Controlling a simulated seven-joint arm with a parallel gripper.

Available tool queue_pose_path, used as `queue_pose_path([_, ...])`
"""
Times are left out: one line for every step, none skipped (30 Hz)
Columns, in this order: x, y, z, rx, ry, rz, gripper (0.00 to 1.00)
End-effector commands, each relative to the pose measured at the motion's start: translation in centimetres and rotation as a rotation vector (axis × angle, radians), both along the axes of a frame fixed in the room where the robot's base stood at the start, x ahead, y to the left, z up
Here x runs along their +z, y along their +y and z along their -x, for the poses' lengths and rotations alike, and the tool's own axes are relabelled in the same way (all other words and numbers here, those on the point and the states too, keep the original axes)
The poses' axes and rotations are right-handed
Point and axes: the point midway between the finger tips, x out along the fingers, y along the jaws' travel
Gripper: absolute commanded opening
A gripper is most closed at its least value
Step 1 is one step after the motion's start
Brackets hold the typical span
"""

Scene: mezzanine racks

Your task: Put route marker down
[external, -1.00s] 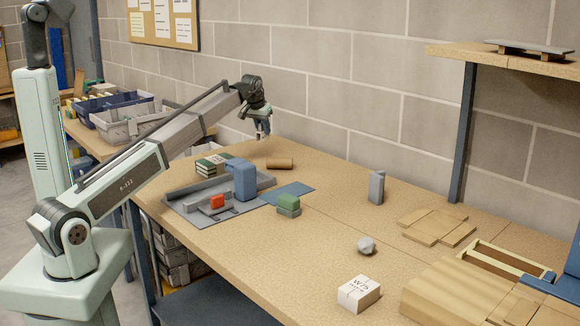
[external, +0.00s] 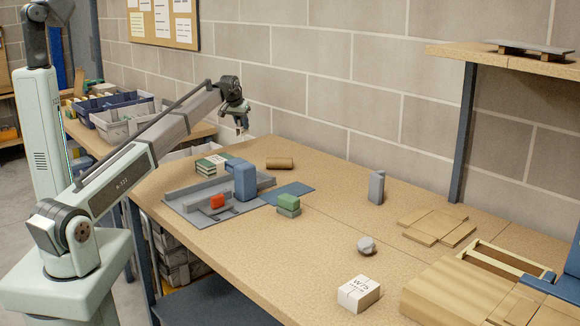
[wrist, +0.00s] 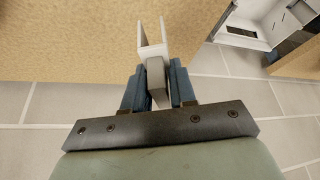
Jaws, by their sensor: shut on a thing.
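My gripper (external: 241,129) is raised above the far left end of the workbench, near the block wall. In the wrist view its two blue fingers (wrist: 159,88) are shut on a pale grey forked piece, seemingly the route marker (wrist: 154,65). Its two white prongs point away from the fingers, and a grey block part sits between them. In the external view the held piece is too small to make out clearly. The piece appears clear of the bench top (external: 330,215).
A grey tray fixture (external: 183,208) holds a blue block (external: 244,181) and a red piece (external: 217,201). Nearby are green-and-white boxes (external: 212,163), a brown cylinder (external: 279,163), a blue mat (external: 290,192) and a green-grey block (external: 288,205). The bench's middle is mostly clear.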

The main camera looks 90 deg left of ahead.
Motion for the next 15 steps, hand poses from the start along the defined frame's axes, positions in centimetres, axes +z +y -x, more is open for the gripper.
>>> queue_pose_path([-0.9, -0.1, 0.0, 0.000, 0.001, 0.002, 0.00])
queue_pose_path([-1.4, -0.1, 0.0, 0.000, 0.001, 0.002, 0.00])
queue_pose_path([-2.1, -0.1, 0.0, 0.000, 0.000, 0.001, 0.00])
queue_pose_path([-2.6, -0.1, 0.0, 0.000, 0.000, 0.001, 0.00])
queue_pose_path([-3.0, -0.1, 0.0, 0.001, 0.000, 0.002, 0.00])
queue_pose_path([-3.5, -0.1, 0.0, 0.001, 0.000, 0.001, 0.00])
queue_pose_path([-3.7, -0.1, 0.0, 0.001, 0.000, 0.001, 0.00])
queue_pose_path([-3.9, -0.1, 0.0, 0.001, 0.000, 0.000, 0.00])
queue_pose_path([-4.2, 0.0, 0.0, 0.001, 0.000, 0.000, 0.00])
queue_pose_path([-4.3, 0.0, 0.0, 0.001, 0.000, 0.000, 0.00])
queue_pose_path([-4.5, 0.0, 0.0, 0.001, 0.000, 0.000, 0.00])
queue_pose_path([-4.9, -0.1, 0.0, 0.001, 0.000, 0.000, 0.00])
queue_pose_path([-5.2, -0.1, 0.0, 0.001, 0.000, 0.001, 0.00])
queue_pose_path([-5.6, -0.1, 0.0, 0.001, 0.000, 0.001, 0.00])
queue_pose_path([-6.1, -0.1, 0.0, 0.001, 0.000, 0.001, 0.00])
